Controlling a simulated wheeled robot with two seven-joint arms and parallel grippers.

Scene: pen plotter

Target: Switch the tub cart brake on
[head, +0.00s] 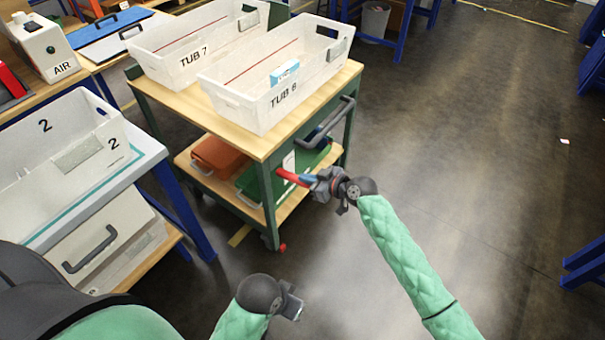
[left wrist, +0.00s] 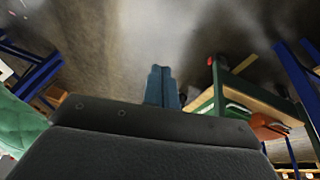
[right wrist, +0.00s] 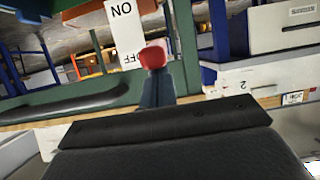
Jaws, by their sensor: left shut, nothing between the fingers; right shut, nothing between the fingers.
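The tub cart (head: 262,150) has a wooden top and green frame. A white plate (head: 288,162) on its near end carries the words ON and OFF; it also shows in the right wrist view (right wrist: 124,28). A red lever (head: 287,175) sticks out beside the plate. In the right wrist view its red tip (right wrist: 153,56) covers part of OFF. My right gripper (head: 309,181) is shut and empty, fingertips right at the lever; I cannot tell whether they touch. My left gripper (head: 292,305) is shut and empty, low over the floor in front of the cart.
Tub 7 (head: 165,65) and tub 6 (head: 245,105) stand on the cart's top. A dark push handle (head: 330,122) juts from its end. Orange (head: 217,157) and green cases lie on the lower shelf. A bench with tub 2 (head: 40,160) is at left.

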